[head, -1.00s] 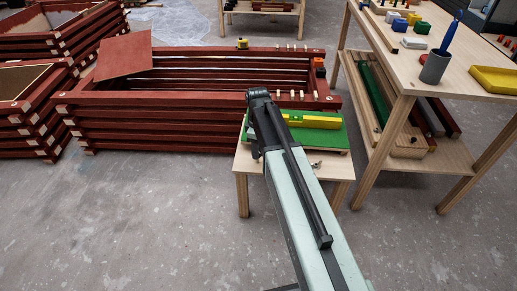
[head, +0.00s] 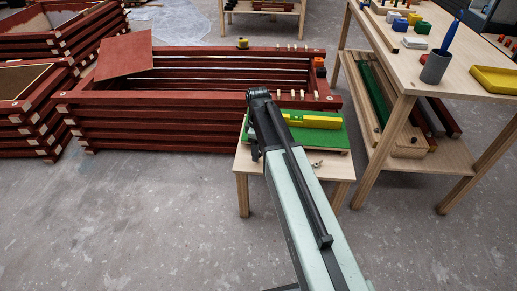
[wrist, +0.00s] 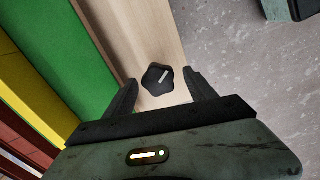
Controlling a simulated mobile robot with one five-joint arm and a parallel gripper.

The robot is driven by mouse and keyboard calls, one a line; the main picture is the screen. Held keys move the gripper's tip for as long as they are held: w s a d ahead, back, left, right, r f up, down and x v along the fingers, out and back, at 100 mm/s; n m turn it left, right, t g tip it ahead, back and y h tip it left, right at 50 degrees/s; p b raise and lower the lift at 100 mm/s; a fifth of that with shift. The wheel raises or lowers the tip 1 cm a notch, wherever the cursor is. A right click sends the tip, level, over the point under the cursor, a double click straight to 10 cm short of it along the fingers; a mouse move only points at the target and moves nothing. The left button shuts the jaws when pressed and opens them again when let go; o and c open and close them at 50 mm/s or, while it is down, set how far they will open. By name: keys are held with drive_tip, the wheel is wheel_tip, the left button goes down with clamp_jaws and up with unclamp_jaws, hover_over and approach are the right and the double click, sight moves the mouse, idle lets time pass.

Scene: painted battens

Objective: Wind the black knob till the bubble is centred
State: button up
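The black knob (wrist: 157,78) shows in the wrist view, a lobed knob with a pale line across its top, at the edge of the light wooden table (head: 336,172). My gripper (wrist: 158,84) is open, one finger on each side of the knob, with visible gaps. In the head view my arm hides the knob and most of my gripper. The yellow level (head: 313,121) lies on a green board (head: 328,139); it also shows in the wrist view (wrist: 35,95). The bubble is too small to read.
A stack of dark red battens (head: 160,130) stands behind the small table. A workbench (head: 420,75) with a grey cup (head: 435,67) and yellow tray (head: 495,79) stands to the right. A small metal piece (head: 316,164) lies on the small table. Concrete floor is clear in front.

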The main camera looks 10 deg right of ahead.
wheel_tip(320, 180, up, 8)
drive_tip(key=p, duration=0.8)
drive_tip(key=shift+f, duration=0.1)
